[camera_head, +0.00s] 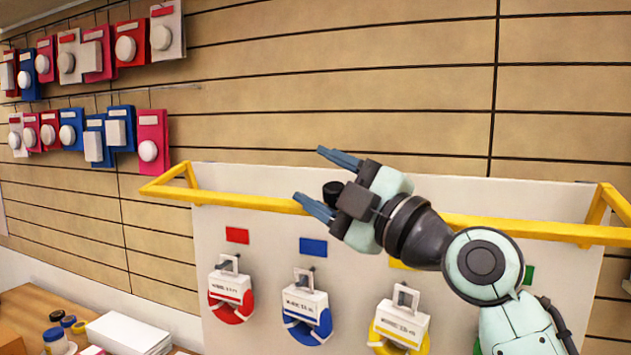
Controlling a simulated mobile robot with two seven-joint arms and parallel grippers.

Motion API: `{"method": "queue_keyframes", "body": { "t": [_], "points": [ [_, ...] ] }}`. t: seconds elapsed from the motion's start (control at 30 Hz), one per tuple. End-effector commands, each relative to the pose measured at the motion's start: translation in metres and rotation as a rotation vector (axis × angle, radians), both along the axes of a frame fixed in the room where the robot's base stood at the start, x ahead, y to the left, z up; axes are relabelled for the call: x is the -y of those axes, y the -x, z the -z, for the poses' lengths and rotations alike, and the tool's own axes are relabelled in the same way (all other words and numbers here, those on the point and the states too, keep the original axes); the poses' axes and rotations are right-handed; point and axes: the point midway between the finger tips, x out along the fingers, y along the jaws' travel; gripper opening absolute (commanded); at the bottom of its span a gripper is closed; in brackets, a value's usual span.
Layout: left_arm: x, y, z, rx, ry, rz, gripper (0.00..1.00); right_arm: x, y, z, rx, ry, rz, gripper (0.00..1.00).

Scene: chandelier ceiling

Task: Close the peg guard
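The peg guard (235,200) is a yellow bar frame. It runs across the upper part of a white panel (250,180), and its ends angle back at the left and right. My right gripper (309,174) comes in from the lower right. Its two blue-grey fingers are spread apart, pointing left, with nothing between them. The lower finger overlaps the bar in the picture; I cannot tell whether it touches. My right arm hides part of the bar's middle. My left gripper is not in view.
Below the bar, tagged coils in red (230,310), blue (306,330) and yellow (385,347) hang on the panel. Packaged goods (130,45) hang on the slatted wall at upper left. A wooden counter (25,300) with small jars and a white box (130,332) is at lower left.

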Motion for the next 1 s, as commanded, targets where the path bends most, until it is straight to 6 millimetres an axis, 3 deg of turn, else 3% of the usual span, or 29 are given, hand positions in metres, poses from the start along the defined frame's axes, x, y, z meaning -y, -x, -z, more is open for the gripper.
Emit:
{"method": "queue_keyframes", "body": {
  "t": [0.03, 0.23, 0.27, 0.37, 1.0],
  "points": [
    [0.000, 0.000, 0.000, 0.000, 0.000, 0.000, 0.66, 0.013, -0.019, 0.011, 0.002, 0.034, 0.065, 0.57],
    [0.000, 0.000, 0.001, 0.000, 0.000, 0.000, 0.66, 0.013, -0.019, 0.012, 0.001, 0.034, 0.065, 0.57],
    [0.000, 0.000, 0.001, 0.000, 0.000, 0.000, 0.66, 0.003, -0.007, 0.004, 0.003, 0.006, 0.021, 0.57],
    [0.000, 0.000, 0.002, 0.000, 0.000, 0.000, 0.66, 0.005, -0.005, 0.003, 0.004, 0.007, 0.020, 0.57],
    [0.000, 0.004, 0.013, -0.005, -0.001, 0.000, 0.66, 0.039, 0.029, -0.010, 0.008, 0.002, 0.023, 0.57]
  ]
}}
